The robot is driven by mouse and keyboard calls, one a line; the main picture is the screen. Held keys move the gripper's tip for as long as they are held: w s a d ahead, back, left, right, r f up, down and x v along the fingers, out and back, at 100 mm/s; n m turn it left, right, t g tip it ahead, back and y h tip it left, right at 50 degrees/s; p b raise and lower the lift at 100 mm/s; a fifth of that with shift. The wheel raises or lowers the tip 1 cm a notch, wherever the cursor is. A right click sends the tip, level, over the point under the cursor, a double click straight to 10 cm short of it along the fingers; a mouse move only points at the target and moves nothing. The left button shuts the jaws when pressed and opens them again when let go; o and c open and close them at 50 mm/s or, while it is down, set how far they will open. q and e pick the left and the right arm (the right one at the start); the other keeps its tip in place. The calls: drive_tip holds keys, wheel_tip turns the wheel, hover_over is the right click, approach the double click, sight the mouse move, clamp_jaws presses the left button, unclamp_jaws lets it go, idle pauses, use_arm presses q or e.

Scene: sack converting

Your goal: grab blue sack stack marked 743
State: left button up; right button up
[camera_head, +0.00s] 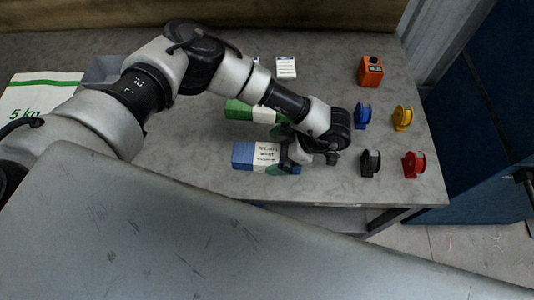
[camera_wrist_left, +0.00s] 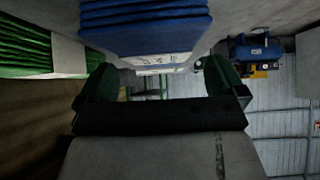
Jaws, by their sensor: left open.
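A blue sack stack (camera_head: 243,154) with a white printed band lies near the front edge of the grey table in the head view. The band's print is too small to read, so I cannot confirm 743. My left gripper (camera_head: 279,153) is at the stack's right part, partly covering it. In the left wrist view, the blue stack (camera_wrist_left: 145,28) fills the top middle, with its pale band beyond. The open fingers of my left gripper (camera_wrist_left: 160,80), with green pads, stand apart at its two sides; contact cannot be told. My right gripper is not in view.
A green sack stack (camera_head: 238,110) lies just behind, partly hidden by my arm. Blue (camera_head: 362,115), yellow (camera_head: 402,118), black (camera_head: 370,162) and red (camera_head: 413,164) spool-like items and an orange box (camera_head: 370,71) stand to the right. A 5 kg sack (camera_head: 35,100) lies left.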

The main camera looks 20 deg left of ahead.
sight(269, 154)
use_arm(q)
drive_tip(key=shift+p+x, duration=0.45)
drive_tip(key=shift+x, duration=1.55)
drive_tip(key=shift+w+d+f, duration=0.1)
drive_tip(key=shift+w+d, duration=0.05)
drive_tip(key=shift+d, duration=0.05)
drive_tip(key=c, duration=1.1)
